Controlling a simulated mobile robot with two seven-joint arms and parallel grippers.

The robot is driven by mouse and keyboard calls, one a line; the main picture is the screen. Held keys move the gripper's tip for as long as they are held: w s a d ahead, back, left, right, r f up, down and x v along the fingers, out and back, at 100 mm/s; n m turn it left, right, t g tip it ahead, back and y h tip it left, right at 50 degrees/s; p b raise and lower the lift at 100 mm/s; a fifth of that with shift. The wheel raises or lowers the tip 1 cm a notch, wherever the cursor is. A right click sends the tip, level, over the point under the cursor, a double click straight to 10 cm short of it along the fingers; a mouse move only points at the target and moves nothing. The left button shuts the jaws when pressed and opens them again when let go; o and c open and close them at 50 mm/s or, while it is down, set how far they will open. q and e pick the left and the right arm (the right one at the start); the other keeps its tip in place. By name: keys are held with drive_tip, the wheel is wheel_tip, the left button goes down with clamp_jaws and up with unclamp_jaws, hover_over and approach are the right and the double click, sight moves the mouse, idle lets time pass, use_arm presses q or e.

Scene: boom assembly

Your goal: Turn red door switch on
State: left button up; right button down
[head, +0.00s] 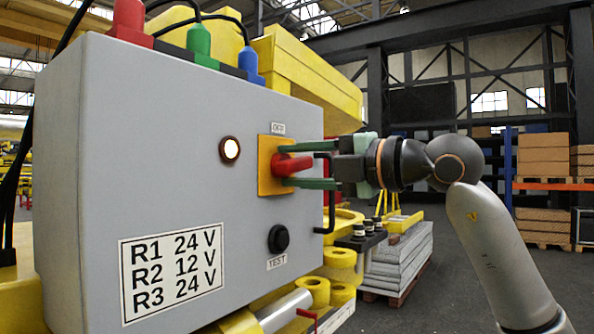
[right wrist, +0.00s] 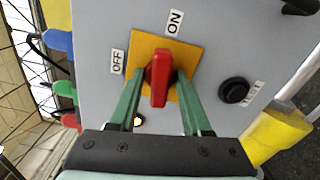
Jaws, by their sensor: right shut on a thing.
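The red switch (head: 292,164) sits on a yellow-orange plate (head: 266,187) on the front of a grey control box (head: 180,130). It also shows in the right wrist view (right wrist: 159,78), its handle upright in the picture. There, the OFF label (right wrist: 117,62) is left of the plate and the ON label (right wrist: 175,22) above it; the handle seems to line up more with ON, though perspective makes this uncertain. My right gripper (head: 287,167) has its green fingers on both sides of the red handle, shut on it. My left gripper is out of view.
A lit round lamp (head: 229,149) is left of the switch. A black TEST button (head: 278,238) is below it. A black handle bar (head: 326,190) stands at the box's right edge, close to my gripper. Red, green and blue connectors with cables top the box.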

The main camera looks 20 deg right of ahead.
drive_tip(key=shift+d+m, duration=0.1)
drive_tip(key=shift+m, duration=0.4)
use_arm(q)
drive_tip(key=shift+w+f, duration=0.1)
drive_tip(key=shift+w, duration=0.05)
use_arm(e)
drive_tip(key=shift+m, duration=0.3)
drive_tip(key=c, duration=0.7)
unclamp_jaws()
drive_tip(key=shift+s+d+b, duration=0.15)
drive_tip(key=shift+s+b, duration=0.05)
drive_tip(key=shift+b, duration=0.1)
use_arm(q)
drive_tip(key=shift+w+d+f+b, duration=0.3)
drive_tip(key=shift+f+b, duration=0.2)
drive_tip(key=shift+b, duration=0.35)
use_arm(e)
drive_tip(key=v, duration=1.2)
